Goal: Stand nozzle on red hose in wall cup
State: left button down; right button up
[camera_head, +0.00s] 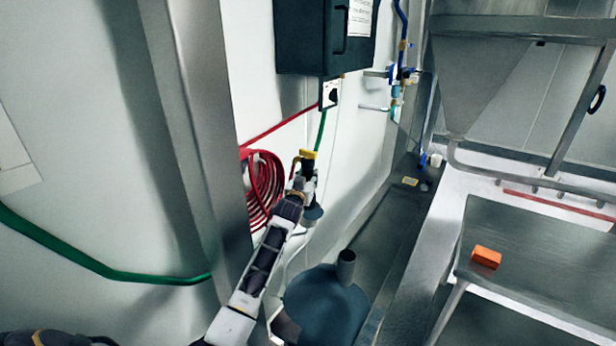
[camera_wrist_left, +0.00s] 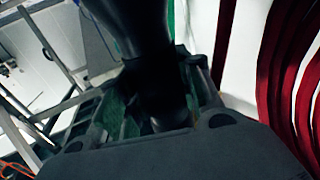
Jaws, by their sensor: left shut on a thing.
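My left gripper (camera_head: 301,190) reaches up from the bottom middle to the wall and is shut on the nozzle (camera_head: 308,167). The nozzle is dark with a yellow part at its top end, and it stands roughly upright. In the left wrist view the nozzle (camera_wrist_left: 135,25) is a large black shape running between the fingers. The red hose (camera_head: 263,180) hangs in coils on the wall, just left of the gripper. A small blue-grey cup (camera_head: 313,214) shows right below the nozzle. The gripper partly covers this spot, and I cannot tell whether the nozzle is inside the cup.
A metal post (camera_head: 200,110) stands left of the coils. A dark wall box (camera_head: 322,45) hangs above. A blue-grey vessel with a short pipe (camera_head: 325,305) is below the gripper. At right are a metal hopper (camera_head: 478,75) and a table (camera_head: 545,245) with an orange block (camera_head: 486,257).

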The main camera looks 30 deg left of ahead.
pick_arm(q)
jog(key=shift+f+b, duration=1.75)
jog(key=shift+f, duration=1.3)
jog(key=shift+f+b, duration=0.35)
jog(key=shift+f, duration=0.35)
jog(key=c, duration=0.9)
grip_release()
jog(key=shift+c, duration=0.2)
jog(key=shift+o, duration=0.2)
jog(key=shift+f, duration=0.2)
jog(key=shift+s, duration=0.15)
jog(key=s+d, duration=0.2)
jog(key=s, duration=0.9)
jog(key=shift+s+d, duration=0.2)
jog(key=shift+s, duration=0.05)
jog(key=shift+r, duration=0.1)
